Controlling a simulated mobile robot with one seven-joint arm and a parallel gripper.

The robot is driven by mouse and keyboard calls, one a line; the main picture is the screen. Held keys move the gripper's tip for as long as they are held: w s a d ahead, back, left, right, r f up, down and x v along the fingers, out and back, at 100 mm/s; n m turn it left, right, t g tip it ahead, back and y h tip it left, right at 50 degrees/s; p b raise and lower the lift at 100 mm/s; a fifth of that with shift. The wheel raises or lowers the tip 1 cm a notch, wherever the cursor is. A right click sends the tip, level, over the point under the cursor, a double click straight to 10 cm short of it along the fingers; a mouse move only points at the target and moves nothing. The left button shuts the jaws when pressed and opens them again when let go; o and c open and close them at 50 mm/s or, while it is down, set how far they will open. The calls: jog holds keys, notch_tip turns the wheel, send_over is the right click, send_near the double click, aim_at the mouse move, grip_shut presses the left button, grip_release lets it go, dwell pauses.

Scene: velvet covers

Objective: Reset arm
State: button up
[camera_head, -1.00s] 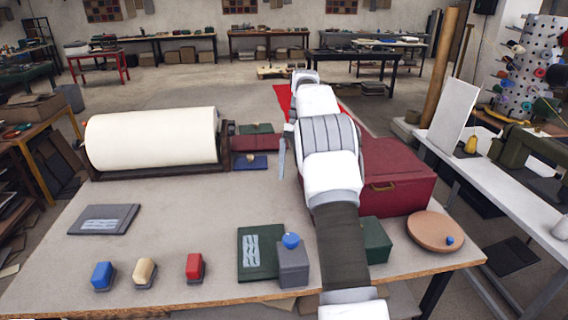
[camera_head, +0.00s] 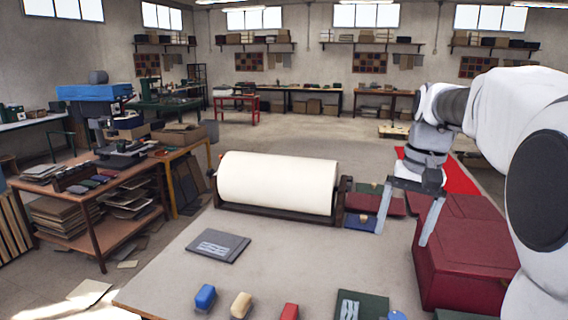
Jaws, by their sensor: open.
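My gripper (camera_head: 406,228) hangs at the end of my raised white and grey arm on the right side of the head view. Its two thin grey fingers point down, spread wide apart, with nothing between them. They show in front of the dark red box (camera_head: 465,262) and the small red and blue pieces beside the roller. Whether the fingertips touch anything cannot be told. My arm covers part of the right side of the table.
On the table (camera_head: 290,258) are a cream roll (camera_head: 278,182) in a dark stand, a grey booklet (camera_head: 218,245), and blue (camera_head: 205,296), cream (camera_head: 241,304) and red (camera_head: 289,311) blocks. A green booklet (camera_head: 362,305) lies near the front edge. The table's middle is bare.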

jog(key=s+a+f+n+t, duration=0.2)
jog(key=s+a, duration=0.2)
jog(key=s, duration=0.6)
jog(key=s+a+f+n+t+h, duration=0.1)
jog(key=s+a+f+n+t, duration=0.1)
jog(key=s, duration=0.8)
jog(key=shift+a+f+t, duration=0.6)
jog(key=shift+a+f, duration=0.05)
jog(key=shift+a, duration=0.45)
